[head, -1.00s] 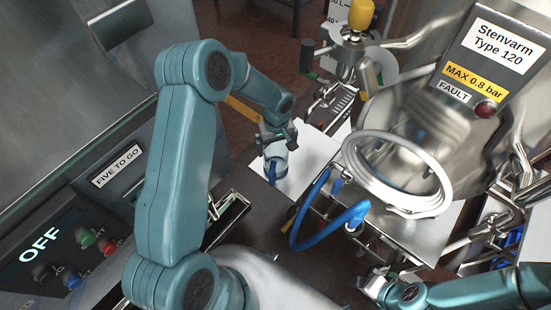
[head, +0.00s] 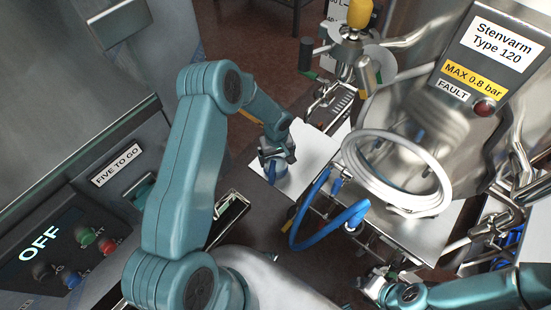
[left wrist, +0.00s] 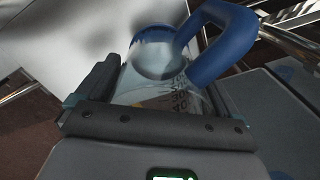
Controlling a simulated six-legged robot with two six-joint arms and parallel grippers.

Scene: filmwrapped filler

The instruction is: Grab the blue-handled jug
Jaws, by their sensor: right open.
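The jug (head: 276,174) stands on a white sheet-like surface; it is small and partly covered by my left gripper in the head view. In the left wrist view the jug (left wrist: 165,95) is clear, with dark markings on its side and a thick blue handle (left wrist: 228,38) at the upper right. My left gripper (head: 275,154) is at the jug, with one finger on either side of it. I cannot tell whether the fingers press on it. My right gripper (head: 376,284) is open and empty at the lower right, well away from the jug.
A blue hose (head: 320,235) loops beside the jug's surface (head: 310,150). A control panel reading OFF (head: 40,248) is at the left. Brown floor shows beyond.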

